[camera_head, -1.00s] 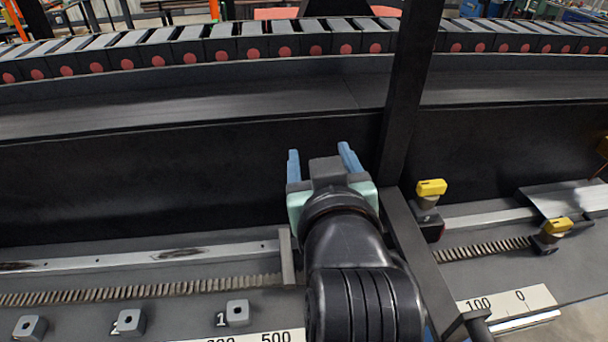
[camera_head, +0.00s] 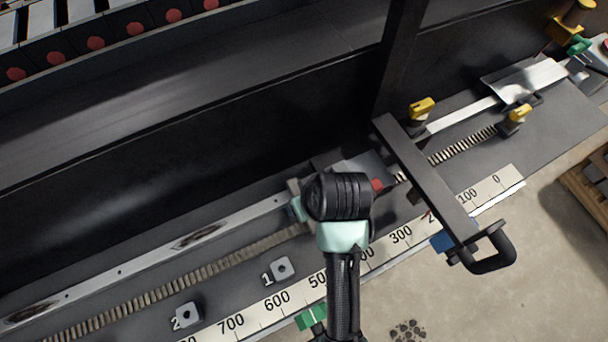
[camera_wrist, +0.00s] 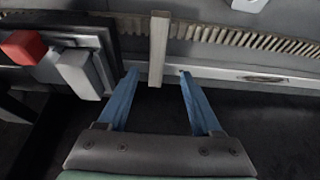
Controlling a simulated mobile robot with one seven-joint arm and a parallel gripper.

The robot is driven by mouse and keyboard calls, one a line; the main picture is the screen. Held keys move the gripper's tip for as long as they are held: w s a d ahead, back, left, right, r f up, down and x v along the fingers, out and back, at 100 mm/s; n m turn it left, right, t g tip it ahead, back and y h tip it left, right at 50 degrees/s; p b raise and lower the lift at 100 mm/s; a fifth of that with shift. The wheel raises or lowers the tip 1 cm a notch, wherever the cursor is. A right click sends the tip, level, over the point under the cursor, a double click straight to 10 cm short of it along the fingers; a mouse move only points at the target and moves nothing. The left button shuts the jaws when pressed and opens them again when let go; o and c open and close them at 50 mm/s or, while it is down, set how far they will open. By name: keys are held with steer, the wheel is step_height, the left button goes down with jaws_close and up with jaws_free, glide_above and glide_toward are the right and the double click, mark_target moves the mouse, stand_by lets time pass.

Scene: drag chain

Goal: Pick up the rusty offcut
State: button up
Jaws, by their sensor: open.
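I cannot clearly make out a rusty offcut in either view. Brown, rust-like patches show on the pale rail (camera_head: 150,258), and one shows on the rail in the wrist view (camera_wrist: 225,74); they look like marks on its surface. My gripper (camera_wrist: 157,74) is open, with two blue fingers spread apart. A pale upright bar (camera_wrist: 158,40) appears between the fingertips in the wrist view; I cannot tell whether it touches them. In the head view my arm hides most of my gripper, and its fingers do not show.
A dark post and crossbar with a black handle (camera_head: 491,257) stand right of my arm. Yellow-topped clamps (camera_head: 421,108) sit on the bed. Numbered blocks (camera_head: 282,267) and a scale strip (camera_head: 230,322) line the front. A wooden pallet (camera_head: 577,187) with dark pieces lies at the right edge.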

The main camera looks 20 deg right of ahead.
mark_target(293, 188)
steer(key=x, duration=0.1)
steer(key=p+x, duration=0.1)
steer(key=x, duration=0.2)
steer(key=shift+s+d+f+p, duration=0.2)
steer(key=shift+d+p, duration=0.1)
steer(key=shift+p, duration=0.1)
steer(key=shift+w+f, duration=0.25)
steer(key=shift+f, duration=0.3)
jaws_close()
